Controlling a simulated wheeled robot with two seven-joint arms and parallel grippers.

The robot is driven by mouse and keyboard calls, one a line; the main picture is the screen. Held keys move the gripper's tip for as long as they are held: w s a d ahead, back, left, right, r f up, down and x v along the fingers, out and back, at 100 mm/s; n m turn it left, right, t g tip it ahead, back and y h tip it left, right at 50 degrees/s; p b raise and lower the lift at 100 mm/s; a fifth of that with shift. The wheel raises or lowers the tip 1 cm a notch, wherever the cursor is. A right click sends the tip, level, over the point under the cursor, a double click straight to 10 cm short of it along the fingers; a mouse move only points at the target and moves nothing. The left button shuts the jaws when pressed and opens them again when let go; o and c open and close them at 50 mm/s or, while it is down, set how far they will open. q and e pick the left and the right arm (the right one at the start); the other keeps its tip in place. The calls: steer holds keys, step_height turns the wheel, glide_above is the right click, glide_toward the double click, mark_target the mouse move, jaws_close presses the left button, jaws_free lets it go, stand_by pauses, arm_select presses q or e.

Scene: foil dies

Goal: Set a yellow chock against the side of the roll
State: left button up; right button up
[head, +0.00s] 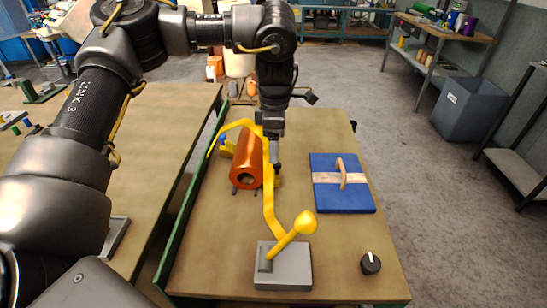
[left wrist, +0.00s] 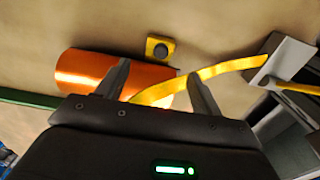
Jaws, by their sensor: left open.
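The orange metallic roll (head: 245,165) lies on the wooden table and also shows in the left wrist view (left wrist: 85,72). One yellow chock with a dark round knob (left wrist: 160,48) sits close to the roll's side; in the head view this side is mostly behind my gripper. A yellow piece with a blue knob (head: 227,148) is at the roll's left side. My left gripper (head: 277,158) points down beside the roll's right side, open, its fingers apart in the left wrist view (left wrist: 160,88). I see nothing held. My right gripper is not in view.
A yellow curved strip (head: 268,205) runs from a grey block (head: 283,270) with a yellow lever past the roll, between my fingers in the wrist picture. A blue board with a handle (head: 342,195) lies right. A black dial (head: 370,263) is at front right.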

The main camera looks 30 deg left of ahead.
arm_select(q)
steer(key=shift+r, duration=1.5)
